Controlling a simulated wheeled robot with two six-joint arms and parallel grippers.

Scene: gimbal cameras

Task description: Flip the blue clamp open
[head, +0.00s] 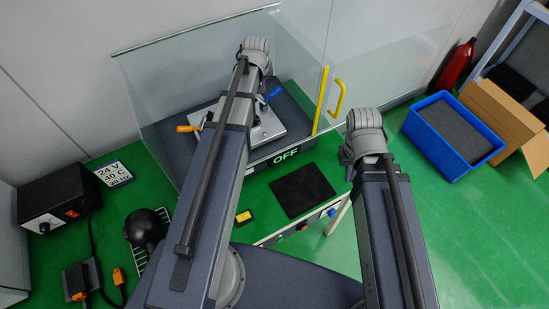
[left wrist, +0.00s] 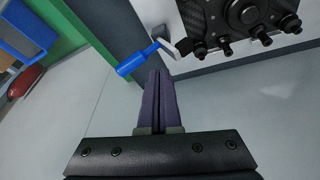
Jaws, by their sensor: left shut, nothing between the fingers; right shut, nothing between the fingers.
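The blue clamp (head: 272,96) is on the light plate of the fixture (head: 268,128), on its right side, inside the glass enclosure. In the left wrist view its blue handle (left wrist: 137,58) sticks out from a metal lever at the plate's edge. My left gripper (left wrist: 156,74) is shut and empty, its fingertips close beside the handle; I cannot tell if they touch. In the head view my left arm covers that gripper's fingers and part of the fixture. My right gripper (head: 348,160) is shut and empty, mostly hidden by its wrist, outside the enclosure.
An orange-handled clamp (head: 187,128) is on the fixture's left side. Glass panels (head: 165,85) surround it, with a yellow handle (head: 338,94) at the right. A black mat (head: 302,190) lies in front. A blue crate (head: 440,160) stands at the right on the green floor.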

